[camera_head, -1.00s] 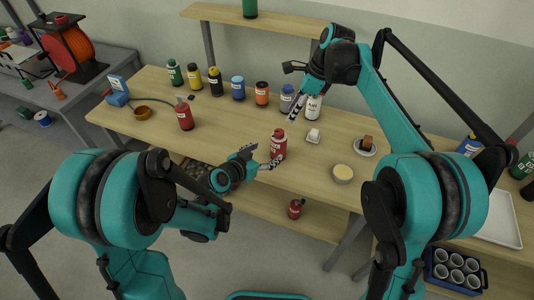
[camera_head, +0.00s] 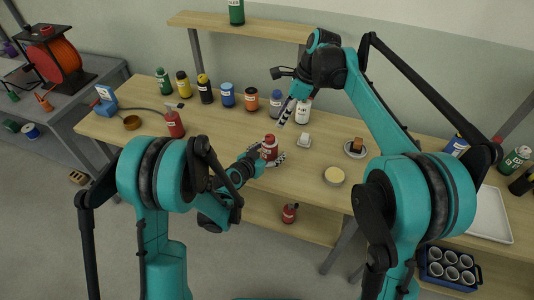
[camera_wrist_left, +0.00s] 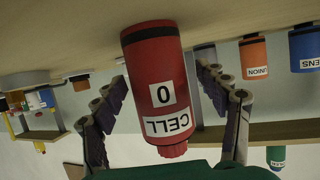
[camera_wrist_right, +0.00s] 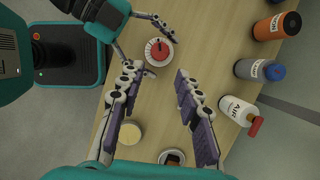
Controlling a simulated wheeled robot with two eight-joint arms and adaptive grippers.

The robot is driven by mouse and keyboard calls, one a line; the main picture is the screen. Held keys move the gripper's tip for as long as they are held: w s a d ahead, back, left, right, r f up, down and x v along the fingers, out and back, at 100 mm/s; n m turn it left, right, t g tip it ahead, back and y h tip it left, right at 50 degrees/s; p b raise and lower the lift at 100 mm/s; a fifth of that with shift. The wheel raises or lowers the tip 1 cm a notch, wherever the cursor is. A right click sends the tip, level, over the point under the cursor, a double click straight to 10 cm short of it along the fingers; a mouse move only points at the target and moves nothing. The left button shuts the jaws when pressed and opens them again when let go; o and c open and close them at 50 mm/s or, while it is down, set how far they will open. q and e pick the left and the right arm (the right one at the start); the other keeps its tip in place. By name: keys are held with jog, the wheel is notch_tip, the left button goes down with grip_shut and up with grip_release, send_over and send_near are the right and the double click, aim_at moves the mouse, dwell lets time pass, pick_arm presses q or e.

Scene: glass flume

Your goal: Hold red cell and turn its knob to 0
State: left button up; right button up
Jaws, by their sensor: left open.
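The red cell (camera_head: 270,147) stands upright on the wooden bench. In the left wrist view the cell (camera_wrist_left: 165,85) appears upside down, with white "CELL" and "0" labels and a red knob (camera_wrist_left: 173,151) on its top end. My left gripper (camera_head: 272,157) is open, with a finger on each side of the cell and gaps visible between. My right gripper (camera_head: 287,110) is higher and behind the cell. In the right wrist view it (camera_wrist_right: 155,75) is open and empty, and the cell's red top (camera_wrist_right: 159,51) shows beyond its fingers.
A white bottle (camera_head: 302,113) stands behind the cell near my right gripper. A red spray bottle (camera_head: 174,124) stands left. Several bottles line the back.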

pick_arm(q)
jog(key=c, duration=1.4)
jog(key=shift+o, duration=0.2)
pick_arm(e)
jog(key=shift+o, duration=0.9)
pick_arm(q)
jog(key=shift+a, duration=0.1)
pick_arm(e)
jog(key=n+h, duration=0.4)
send_over(270, 137)
notch_tip(270, 137, down, 2)
jog(key=shift+a+f+g, duration=0.1)
jog(key=shift+f+g, duration=0.1)
jog(key=shift+g, duration=0.1)
jog(key=shift+f, duration=3.45)
